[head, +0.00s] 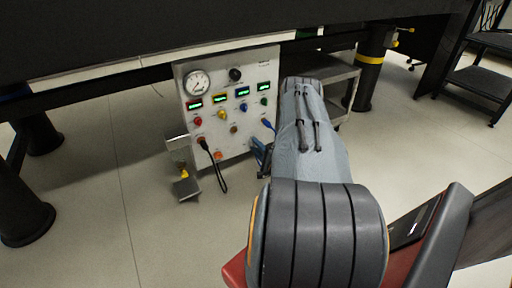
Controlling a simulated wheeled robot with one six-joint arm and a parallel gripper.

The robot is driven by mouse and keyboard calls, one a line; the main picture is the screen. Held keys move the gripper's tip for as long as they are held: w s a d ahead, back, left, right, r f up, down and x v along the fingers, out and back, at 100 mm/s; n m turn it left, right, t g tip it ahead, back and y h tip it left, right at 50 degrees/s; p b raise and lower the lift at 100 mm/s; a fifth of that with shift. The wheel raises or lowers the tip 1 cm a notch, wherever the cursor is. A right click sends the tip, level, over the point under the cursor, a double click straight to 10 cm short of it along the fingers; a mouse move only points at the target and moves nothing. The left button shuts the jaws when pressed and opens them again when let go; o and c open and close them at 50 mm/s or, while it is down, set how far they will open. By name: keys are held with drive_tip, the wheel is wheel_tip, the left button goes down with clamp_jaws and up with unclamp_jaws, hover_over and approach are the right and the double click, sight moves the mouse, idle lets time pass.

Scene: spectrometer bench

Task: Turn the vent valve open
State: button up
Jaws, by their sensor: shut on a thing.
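A pale upright instrument panel (241,72) stands under the dark bench. It has a round gauge, lit green displays and several coloured knobs. A blue handle (268,125) shows at its lower right, just left of my arm. I cannot tell which fitting is the vent valve. My arm reaches forward to the panel's right side and covers part of it. Of my gripper (261,153), only a small dark bluish part shows at the panel's lower right edge. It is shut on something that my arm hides. I cannot make out the fingertips or how the held thing is turned.
A black cable (221,177) hangs from the panel's lower left. A small metal stand (184,188) with a yellow part is left of it. A grey cart (345,88) stands right of the panel. Black bench legs (22,208) rise on the left. The floor at left is clear.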

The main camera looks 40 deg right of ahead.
drive_tip(key=o, duration=1.1)
drive_tip(key=shift+c, duration=0.2)
drive_tip(key=shift+s, duration=0.1)
drive_tip(key=p+v, duration=0.3)
drive_tip(key=v, duration=0.4)
drive_tip(key=shift+s, duration=0.35)
